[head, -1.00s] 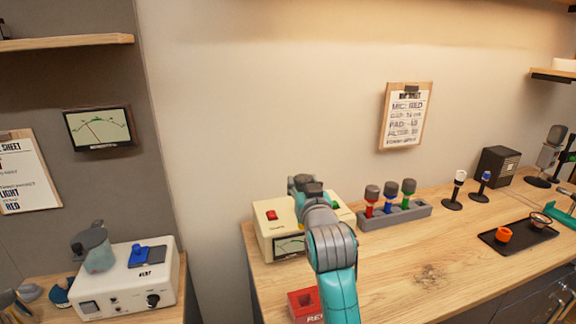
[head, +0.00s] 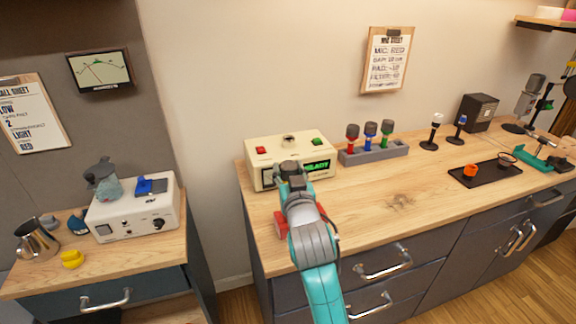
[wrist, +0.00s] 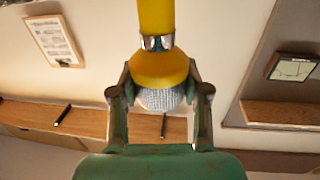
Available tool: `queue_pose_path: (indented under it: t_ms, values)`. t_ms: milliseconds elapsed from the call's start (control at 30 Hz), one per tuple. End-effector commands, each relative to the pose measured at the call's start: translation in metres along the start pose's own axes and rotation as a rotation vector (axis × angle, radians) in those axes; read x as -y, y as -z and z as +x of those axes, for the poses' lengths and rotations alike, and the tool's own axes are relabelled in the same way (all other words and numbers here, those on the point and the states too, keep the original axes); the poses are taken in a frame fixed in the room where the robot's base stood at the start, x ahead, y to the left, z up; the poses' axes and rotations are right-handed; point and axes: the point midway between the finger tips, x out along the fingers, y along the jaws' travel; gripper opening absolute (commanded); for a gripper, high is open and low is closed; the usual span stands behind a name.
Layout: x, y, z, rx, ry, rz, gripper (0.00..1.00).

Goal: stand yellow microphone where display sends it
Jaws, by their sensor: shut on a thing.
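My gripper (wrist: 160,88) is shut on the yellow microphone (wrist: 155,68), with one finger on each side of its head. In the wrist view its yellow body runs up out of the picture, and its silver mesh end points down towards the palm. In the head view the microphone is hidden by my arm. A cream box (head: 256,180) stands at the counter's left end, behind my arm. It has a dial and a green display (head: 317,167) that seems to read "READY". A red button is on its left and a green one on its right.
A grey rack (head: 378,154) holds red, blue and green microphones. Microphones on round stands (head: 432,130), a dark speaker box and a black tray (head: 486,174) are further right. A red box (head: 281,225) is partly behind my arm. The middle of the counter (head: 400,205) is clear.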

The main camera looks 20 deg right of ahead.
Motion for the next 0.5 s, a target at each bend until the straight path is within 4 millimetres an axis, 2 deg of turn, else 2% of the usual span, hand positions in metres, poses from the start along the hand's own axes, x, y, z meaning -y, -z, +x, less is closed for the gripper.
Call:
queue_pose_path:
  t_ms: [500]
  values:
    - [0.0,-0.031,0.0,0.0,0.0,-0.001,0.0]
